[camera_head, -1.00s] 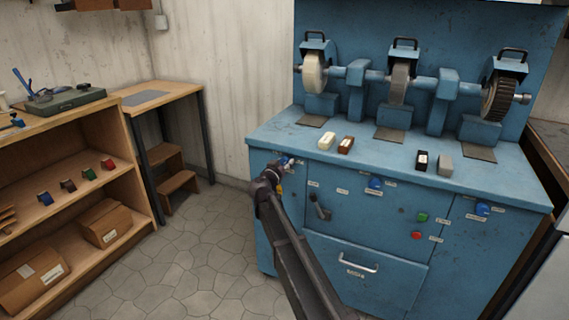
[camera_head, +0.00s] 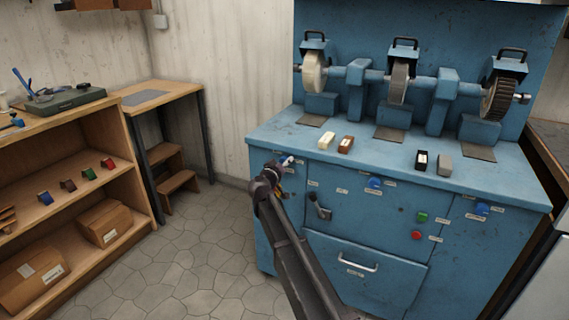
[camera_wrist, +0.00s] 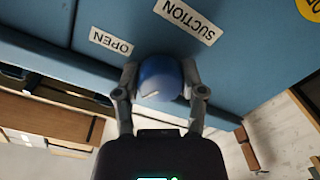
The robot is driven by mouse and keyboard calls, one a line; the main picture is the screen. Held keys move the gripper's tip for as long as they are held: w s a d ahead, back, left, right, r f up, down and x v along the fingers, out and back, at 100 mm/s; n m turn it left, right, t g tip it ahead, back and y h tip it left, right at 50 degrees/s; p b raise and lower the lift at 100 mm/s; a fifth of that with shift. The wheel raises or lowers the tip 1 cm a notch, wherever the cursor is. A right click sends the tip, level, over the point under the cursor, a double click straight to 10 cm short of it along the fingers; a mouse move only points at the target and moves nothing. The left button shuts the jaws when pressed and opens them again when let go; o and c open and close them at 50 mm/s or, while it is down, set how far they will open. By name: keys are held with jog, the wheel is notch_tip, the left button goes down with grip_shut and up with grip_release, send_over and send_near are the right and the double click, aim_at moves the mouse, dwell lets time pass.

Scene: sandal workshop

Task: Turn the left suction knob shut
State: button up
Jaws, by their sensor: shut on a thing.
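The left suction knob (camera_wrist: 160,80) is a blue round knob on the front of the blue machine, at the upper left of its face. In the wrist view my gripper (camera_wrist: 161,95) is shut on it, one finger on each side, with a pale pointer mark showing on the knob. Labels reading SUCTION (camera_wrist: 188,20) and OPEN (camera_wrist: 111,41) are beside it. In the head view my gripper (camera_head: 275,168) is at the machine's left panel and mostly hides the knob.
The blue machine (camera_head: 420,240) has two more blue knobs, the middle one (camera_head: 375,183) and the right one (camera_head: 483,208). A green button (camera_head: 422,217), a red button (camera_head: 415,235) and a lever (camera_head: 320,208) are on its front. A wooden shelf (camera_head: 75,150) stands left across clear floor.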

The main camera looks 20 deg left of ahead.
jog(key=o, duration=1.2)
jog(key=shift+c, duration=0.2)
jog(key=shift+m, duration=0.4)
jog(key=shift+m, duration=2.5)
jog(key=m, duration=0.6)
jog(key=shift+b, duration=0.4)
jog(key=s, duration=1.3)
jog(key=shift+s+a, duration=0.3)
jog(key=shift+s, duration=0.1)
